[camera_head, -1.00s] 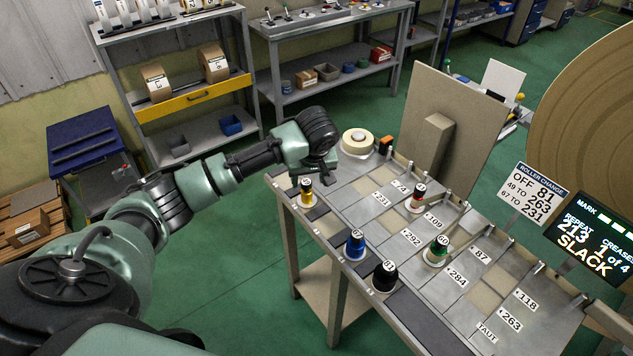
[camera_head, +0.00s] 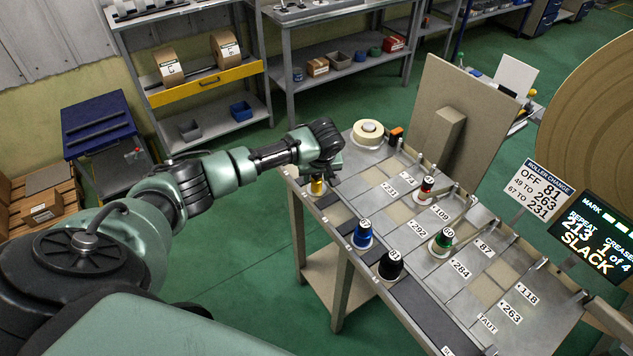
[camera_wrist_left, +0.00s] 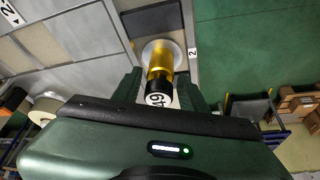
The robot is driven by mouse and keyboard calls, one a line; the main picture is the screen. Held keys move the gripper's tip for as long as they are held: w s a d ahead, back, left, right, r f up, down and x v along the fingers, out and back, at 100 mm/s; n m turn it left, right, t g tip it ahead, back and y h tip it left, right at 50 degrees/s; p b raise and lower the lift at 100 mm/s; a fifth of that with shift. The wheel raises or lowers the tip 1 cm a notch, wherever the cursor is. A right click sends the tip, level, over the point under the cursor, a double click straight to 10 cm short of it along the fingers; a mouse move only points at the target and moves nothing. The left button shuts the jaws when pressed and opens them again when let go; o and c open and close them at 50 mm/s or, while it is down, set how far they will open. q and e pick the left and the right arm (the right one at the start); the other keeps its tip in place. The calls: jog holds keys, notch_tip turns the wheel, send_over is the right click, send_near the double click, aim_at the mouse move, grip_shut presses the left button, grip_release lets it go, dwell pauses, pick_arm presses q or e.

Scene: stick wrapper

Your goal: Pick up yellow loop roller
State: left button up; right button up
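The yellow roller (camera_head: 317,188) stands upright at the left end of the table, partly hidden under my left gripper (camera_head: 322,172). In the left wrist view the yellow roller (camera_wrist_left: 159,62) has a black end with a white numbered label, and stands on a pale round base. My left gripper (camera_wrist_left: 160,92) has its two green fingers on either side of the roller's black end. The fingers look open, with small gaps to the roller; contact is hard to tell. My right gripper is not in view.
A blue roller (camera_head: 362,234), a black roller (camera_head: 390,265), a green roller (camera_head: 442,241) and a red roller (camera_head: 425,190) stand on the table. A tape roll (camera_head: 367,132) lies at the back corner. An upright board (camera_head: 437,115) stands behind.

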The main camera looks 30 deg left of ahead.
pick_arm(q)
grip_shut()
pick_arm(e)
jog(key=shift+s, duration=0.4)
